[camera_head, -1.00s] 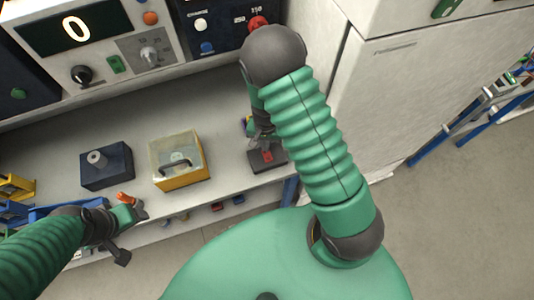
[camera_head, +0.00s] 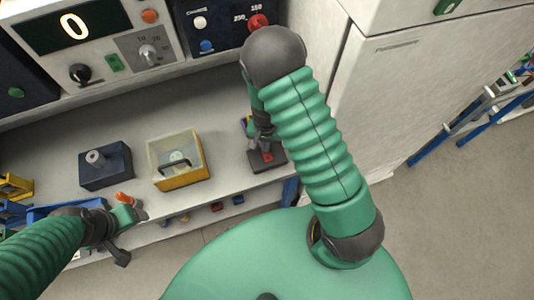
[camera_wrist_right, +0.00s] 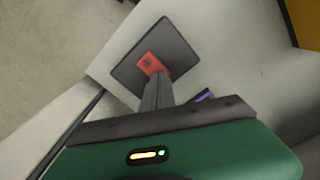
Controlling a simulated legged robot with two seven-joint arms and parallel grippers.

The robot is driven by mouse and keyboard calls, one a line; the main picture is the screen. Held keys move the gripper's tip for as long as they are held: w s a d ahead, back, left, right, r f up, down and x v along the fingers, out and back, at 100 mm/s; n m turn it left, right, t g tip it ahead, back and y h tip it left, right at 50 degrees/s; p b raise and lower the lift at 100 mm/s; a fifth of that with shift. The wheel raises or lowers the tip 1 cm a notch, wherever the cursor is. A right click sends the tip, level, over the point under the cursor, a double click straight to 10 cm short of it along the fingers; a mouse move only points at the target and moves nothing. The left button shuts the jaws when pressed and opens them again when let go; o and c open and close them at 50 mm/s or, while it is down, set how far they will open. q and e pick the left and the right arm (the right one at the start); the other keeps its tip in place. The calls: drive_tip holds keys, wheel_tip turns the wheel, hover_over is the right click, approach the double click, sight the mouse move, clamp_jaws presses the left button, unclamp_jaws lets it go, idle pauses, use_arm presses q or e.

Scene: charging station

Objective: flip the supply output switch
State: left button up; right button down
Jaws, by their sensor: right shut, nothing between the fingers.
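A red switch (camera_head: 267,156) sits on a dark flat base (camera_head: 277,163) near the counter's front right edge. In the right wrist view, the red switch (camera_wrist_right: 152,63) shows on the dark square plate (camera_wrist_right: 178,50). My right gripper (camera_head: 262,145) points down over this base, its fingers shut and empty. In the right wrist view, its fingertips (camera_wrist_right: 158,78) overlap the lower edge of the red switch; I cannot tell whether they touch it. My left gripper (camera_head: 130,232) is at the counter's front left edge; its jaw state is unclear.
A yellow box (camera_head: 180,182) with a dark handle and a dark blue box (camera_head: 106,168) stand on the counter (camera_head: 215,118). A panel with a display (camera_head: 75,24) and knobs is behind. A white cabinet (camera_head: 420,80) stands right. An orange piece (camera_head: 124,198) is by my left gripper.

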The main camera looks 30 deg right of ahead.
drive_tip(key=shift+f, duration=0.35)
drive_tip(key=shift+r, duration=0.1)
wheel_tip(320, 180, up, 7)
drive_tip(key=p, duration=0.6)
idle(0.4)
drive_tip(key=s+a+r+n+t+b, duration=0.1)
drive_tip(key=s+a+r+n+b, duration=0.1)
drive_tip(key=s+r+n+b, duration=0.1)
drive_tip(key=s+a+r+n+t+b, duration=0.1)
drive_tip(key=s+a+r+n+b, duration=0.2)
drive_tip(key=r, duration=0.4)
drive_tip(key=s+n, duration=0.1)
drive_tip(key=n, duration=0.1)
drive_tip(key=shift+r+n+t, duration=0.3)
drive_tip(key=shift+r+n, duration=0.05)
drive_tip(key=shift+n, duration=0.05)
